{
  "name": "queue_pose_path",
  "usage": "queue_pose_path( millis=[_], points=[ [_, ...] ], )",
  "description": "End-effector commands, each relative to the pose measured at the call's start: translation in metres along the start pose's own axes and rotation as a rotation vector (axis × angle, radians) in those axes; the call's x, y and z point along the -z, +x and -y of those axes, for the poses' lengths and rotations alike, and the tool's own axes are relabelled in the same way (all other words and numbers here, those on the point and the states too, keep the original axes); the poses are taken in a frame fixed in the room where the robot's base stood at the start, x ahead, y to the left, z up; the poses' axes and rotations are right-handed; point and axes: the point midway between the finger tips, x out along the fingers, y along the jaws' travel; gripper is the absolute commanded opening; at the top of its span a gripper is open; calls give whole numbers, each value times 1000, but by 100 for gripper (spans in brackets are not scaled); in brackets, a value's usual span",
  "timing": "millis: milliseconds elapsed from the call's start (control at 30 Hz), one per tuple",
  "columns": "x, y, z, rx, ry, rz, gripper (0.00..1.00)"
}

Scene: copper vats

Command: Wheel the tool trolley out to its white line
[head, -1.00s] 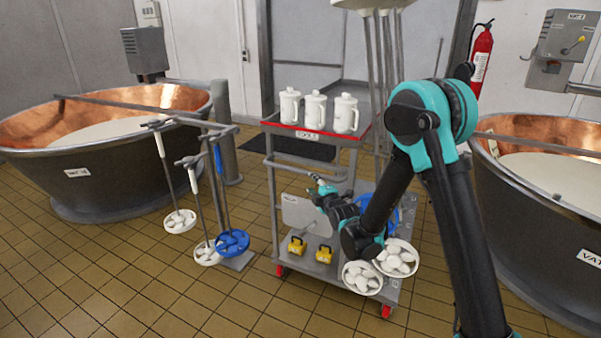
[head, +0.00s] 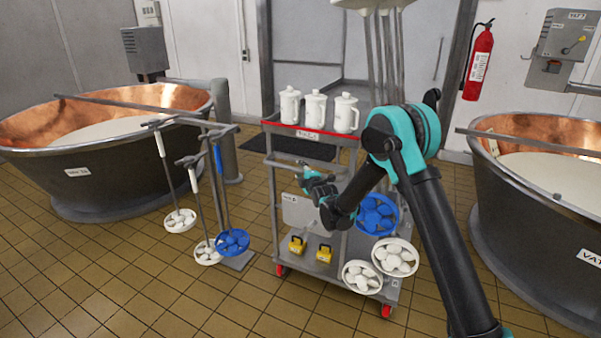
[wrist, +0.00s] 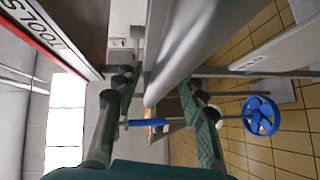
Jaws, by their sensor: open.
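The grey steel tool trolley (head: 335,137) stands in the middle of the head view, with a red-edged top, a "TOOLS" label and red-marked castors. Its grey push bar (head: 283,163) sticks out below the top. My gripper (head: 305,172) is open at the bar's height, near its right part. In the wrist view my open gripper (wrist: 157,85) has a grey bar (wrist: 180,50) lying ahead between its two green fingers. I cannot tell whether either finger touches it. The white line does not show in any frame.
Three white jugs (head: 315,109) stand on the trolley top, and yellow items (head: 324,253) lie on its lower shelf. A stand with hanging paddles (head: 208,250) is close on the left. Vats (head: 95,185) (head: 530,215) flank both sides. Tiled floor in front is clear.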

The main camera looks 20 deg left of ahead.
Motion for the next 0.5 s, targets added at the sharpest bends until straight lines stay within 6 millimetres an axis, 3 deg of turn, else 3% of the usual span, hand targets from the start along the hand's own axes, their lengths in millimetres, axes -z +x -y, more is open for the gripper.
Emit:
queue_pose_path(
  millis=[167,500],
  points=[
    [0,0,0,0,0,0,41],
    [0,0,0,0,0,0,0]
  ],
)
